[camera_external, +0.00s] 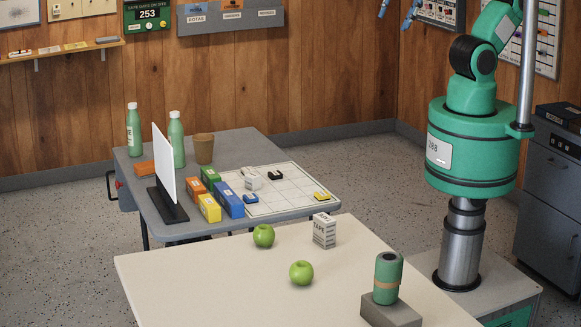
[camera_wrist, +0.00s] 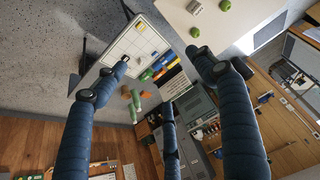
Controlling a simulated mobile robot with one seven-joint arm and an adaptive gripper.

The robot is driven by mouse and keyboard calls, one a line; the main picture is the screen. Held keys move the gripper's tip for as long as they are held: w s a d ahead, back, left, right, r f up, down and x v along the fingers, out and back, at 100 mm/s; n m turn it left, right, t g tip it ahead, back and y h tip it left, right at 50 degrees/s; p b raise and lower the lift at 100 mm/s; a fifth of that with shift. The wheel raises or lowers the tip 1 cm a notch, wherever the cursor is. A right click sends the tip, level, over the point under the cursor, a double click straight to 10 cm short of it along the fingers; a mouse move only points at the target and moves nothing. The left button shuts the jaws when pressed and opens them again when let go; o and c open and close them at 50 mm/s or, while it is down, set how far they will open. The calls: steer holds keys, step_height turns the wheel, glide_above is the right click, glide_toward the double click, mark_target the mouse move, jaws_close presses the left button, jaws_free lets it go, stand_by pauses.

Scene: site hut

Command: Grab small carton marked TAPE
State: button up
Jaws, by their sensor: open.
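A small white carton marked TAPE (camera_external: 324,231) stands upright on the cream table (camera_external: 200,290), near its far edge. It also shows small at the top of the wrist view (camera_wrist: 195,7). My gripper (camera_wrist: 160,72) has three dark blue padded fingers, spread wide with nothing between them. It is far from the carton and above the tables. In the external view my arm rises out of the top of the picture, so the gripper is hidden there.
Green apples (camera_external: 263,236) (camera_external: 301,273) stand left of the carton. A green banded cylinder (camera_external: 388,278) stands on a grey block (camera_external: 388,314) at front right. The grey table (camera_external: 240,150) behind holds colored boxes (camera_external: 229,199), bottles (camera_external: 176,139), a cup (camera_external: 203,148) and a grid board (camera_external: 290,195).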

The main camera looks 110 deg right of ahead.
steer(key=w+a+f+y+p, duration=0.1)
steer(key=w+a+f, duration=0.3)
steer(key=w, duration=0.3)
steer(key=w+a+f+n+y+p, duration=0.1)
steer(key=w+a+f, duration=0.35)
steer(key=w, duration=0.35)
steer(key=w+a+f+y+p, duration=0.1)
steer(key=w+a+f, duration=0.35)
steer(key=w, duration=0.25)
steer(key=g+h+p, duration=0.1)
steer(key=h+p, duration=0.1)
steer(key=p, duration=0.1)
glide_toward(324, 231)
steer(key=shift+s+d+r, duration=1.3)
steer(key=shift+s+r, duration=0.05)
steer(key=shift+s, duration=0.15)
steer(key=shift+f, duration=0.1)
steer(key=b+x, duration=0.4)
steer(key=x, duration=0.4)
steer(key=shift+d, duration=0.1)
steer(key=shift+w+f+n, duration=0.1)
steer(key=shift+f+n, duration=0.05)
steer(key=shift+n, duration=0.15)
